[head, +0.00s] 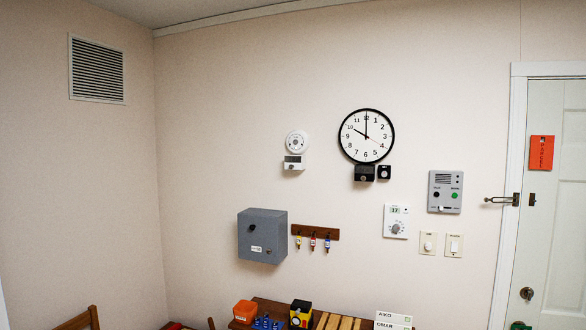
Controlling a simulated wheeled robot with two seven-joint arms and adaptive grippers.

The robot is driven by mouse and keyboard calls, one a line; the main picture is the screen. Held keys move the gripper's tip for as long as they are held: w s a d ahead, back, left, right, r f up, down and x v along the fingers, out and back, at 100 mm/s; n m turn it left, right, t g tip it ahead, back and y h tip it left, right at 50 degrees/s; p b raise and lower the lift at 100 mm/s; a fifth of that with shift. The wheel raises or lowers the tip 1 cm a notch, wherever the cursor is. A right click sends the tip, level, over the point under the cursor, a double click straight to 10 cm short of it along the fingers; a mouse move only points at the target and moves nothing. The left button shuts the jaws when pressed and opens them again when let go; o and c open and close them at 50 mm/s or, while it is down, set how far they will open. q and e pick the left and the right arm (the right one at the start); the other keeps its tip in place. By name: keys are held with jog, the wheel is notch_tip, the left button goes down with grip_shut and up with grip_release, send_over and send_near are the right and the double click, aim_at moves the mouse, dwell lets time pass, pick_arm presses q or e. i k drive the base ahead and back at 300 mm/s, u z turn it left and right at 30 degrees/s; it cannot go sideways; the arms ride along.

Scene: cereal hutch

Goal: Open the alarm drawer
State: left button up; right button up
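A round white alarm (297,141) is mounted on the back wall, left of the clock. Neither of my grippers is in view.
A black-rimmed clock (366,136) hangs to the right, with small black boxes below it. A grey wall cabinet (262,236) and a key rack (315,233) hang lower. A wooden table (270,305) with an orange box (246,311) stands below. A door (557,205) is at right.

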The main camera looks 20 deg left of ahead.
aim_at(294, 166)
jog(key=u, duration=0.4)
jog(key=i, duration=0.5)
jog(key=u, duration=1.15)
jog(key=i, duration=1.7)
jog(key=z, duration=0.5)
jog(key=i, duration=0.75)
jog(key=z, duration=0.5)
